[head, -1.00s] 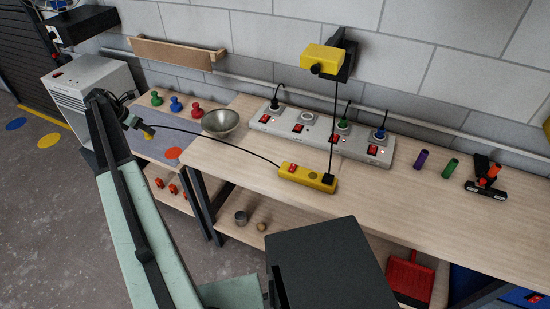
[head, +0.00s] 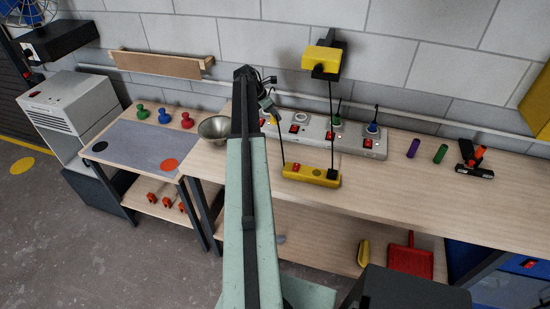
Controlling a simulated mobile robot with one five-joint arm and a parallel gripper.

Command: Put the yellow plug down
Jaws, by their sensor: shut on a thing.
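My gripper (head: 268,104) is at the far end of my raised arm, over the back of the workbench near the left end of the white power strip (head: 345,143). It is shut on the yellow plug, which is small and largely hidden by the jaws and arm. A black cord (head: 281,140) hangs from the gripper to the left end of the yellow power strip (head: 311,175) on the bench. My arm hides the left end of the white strip. I cannot tell whether the plug touches the strip.
A metal bowl (head: 214,129) stands left of my arm. A side table with a grey mat (head: 130,145) and several coloured pegs is further left. A yellow box (head: 322,59) hangs on the wall, its cable running down. Bare bench (head: 400,190) lies front right.

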